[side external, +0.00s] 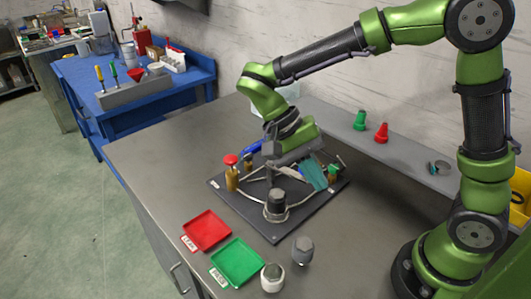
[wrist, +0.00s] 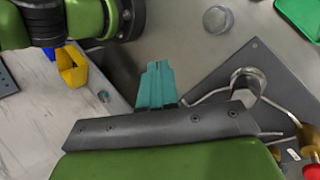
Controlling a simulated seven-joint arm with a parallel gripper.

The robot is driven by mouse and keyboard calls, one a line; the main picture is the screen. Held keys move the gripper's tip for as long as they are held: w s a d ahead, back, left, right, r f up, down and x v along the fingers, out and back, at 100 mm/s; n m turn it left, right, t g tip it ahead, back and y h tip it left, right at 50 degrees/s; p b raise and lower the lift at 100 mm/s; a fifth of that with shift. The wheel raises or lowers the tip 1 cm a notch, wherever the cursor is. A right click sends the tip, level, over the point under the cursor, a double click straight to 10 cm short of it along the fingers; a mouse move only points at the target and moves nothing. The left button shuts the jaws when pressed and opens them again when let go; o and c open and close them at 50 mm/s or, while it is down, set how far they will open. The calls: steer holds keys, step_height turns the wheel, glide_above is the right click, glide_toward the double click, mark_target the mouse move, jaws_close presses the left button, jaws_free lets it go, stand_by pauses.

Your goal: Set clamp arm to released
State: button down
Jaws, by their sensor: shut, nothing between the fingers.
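My gripper (side external: 319,184) hangs low over the dark fixture board (side external: 258,222), with its teal fingers together and nothing seen between them. The teal fingers also show in the wrist view (wrist: 157,70), at the left edge of the board (wrist: 270,70). Bent metal rods and a grey-capped round post (side external: 276,207) stand on the board. A brass post with a red cap (side external: 231,168) stands at its left, and a green-capped one (side external: 333,173) at its right. I cannot tell which part is the clamp arm; my gripper hides the middle of the fixture. Contact with the rods is unclear.
A red tray (side external: 206,231) and a green tray (side external: 237,262) lie in front of the board. Two small knobbed parts, one white (side external: 272,278) and one grey (side external: 303,249), stand beside them. Green (side external: 360,120) and red (side external: 381,132) pieces sit on the back ledge.

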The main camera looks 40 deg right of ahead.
steer(key=w+a+r+m+t, duration=0.3)
steer(key=w+r+m+t, duration=0.3)
steer(key=w+m+t, duration=0.15)
steer(key=shift+m+g+h, duration=0.4)
steer(key=shift+m+g, duration=0.05)
steer(key=x, duration=1)
steer(key=shift+w+d, duration=0.2)
steer(key=shift+w, duration=0.05)
steer(key=shift+w+d+f, duration=0.1)
steer(key=shift+d+f, duration=0.15)
steer(key=shift+d, duration=0.7)
steer(key=shift+d+f, duration=0.25)
steer(key=shift+d, duration=0.75)
steer(key=shift+d+n, duration=0.55)
steer(key=shift+n, duration=0.15)
steer(key=shift+d+n+t, duration=0.6)
steer(key=shift+d+n, duration=0.65)
steer(key=shift+n, duration=0.25)
steer(key=shift+w+d, duration=0.2)
steer(key=shift+d, duration=0.4)
